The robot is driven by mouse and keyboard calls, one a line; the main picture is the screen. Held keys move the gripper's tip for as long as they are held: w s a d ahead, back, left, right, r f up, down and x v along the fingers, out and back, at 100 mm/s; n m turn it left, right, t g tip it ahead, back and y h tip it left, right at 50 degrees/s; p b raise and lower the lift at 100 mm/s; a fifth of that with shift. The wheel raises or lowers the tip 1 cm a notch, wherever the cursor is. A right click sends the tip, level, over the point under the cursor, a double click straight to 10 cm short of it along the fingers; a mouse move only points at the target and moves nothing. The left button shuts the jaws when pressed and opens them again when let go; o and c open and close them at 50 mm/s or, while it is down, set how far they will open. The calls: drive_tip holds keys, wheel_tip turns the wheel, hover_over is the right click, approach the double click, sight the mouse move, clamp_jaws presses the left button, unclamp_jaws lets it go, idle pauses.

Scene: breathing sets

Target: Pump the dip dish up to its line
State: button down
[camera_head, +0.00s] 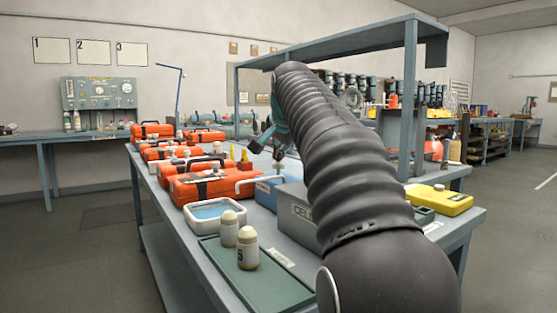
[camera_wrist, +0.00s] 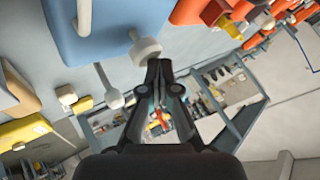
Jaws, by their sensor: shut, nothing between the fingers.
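The dip dish (camera_head: 238,207) is a white-rimmed tray with blue liquid, near the left edge of the bench in the head view; its line cannot be made out. A blue box (camera_head: 266,196) with a white bent handle (camera_head: 258,181), seemingly the pump, stands behind it to the right. The wrist view shows a blue box (camera_wrist: 105,28) at upper left, with a white round knob (camera_wrist: 146,50) beside it. My gripper (camera_wrist: 159,66) is shut and empty, its tips close to the knob; I cannot tell whether they touch. In the head view my arm hides part of the bench.
Orange cases (camera_head: 195,184) line the bench's left side. Two white bottles (camera_head: 246,248) stand on a green tray (camera_head: 285,287) in front. A grey box (camera_head: 297,218) is beside my arm, and a yellow case (camera_head: 440,199) lies at right. An overhead shelf (camera_head: 345,40) spans the bench.

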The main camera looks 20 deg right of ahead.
sight(280, 163)
drive_tip(key=shift+f, duration=0.35)
drive_tip(key=shift+r, duration=0.1)
idle(0.3)
drive_tip(key=shift+r+p, duration=1.35)
drive_tip(key=shift+r, duration=0.2)
wheel_tip(280, 163, up, 3)
drive_tip(key=p, duration=0.3)
drive_tip(key=shift+f, duration=0.2)
wheel_tip(280, 163, up, 2)
drive_tip(key=shift+r, duration=0.1)
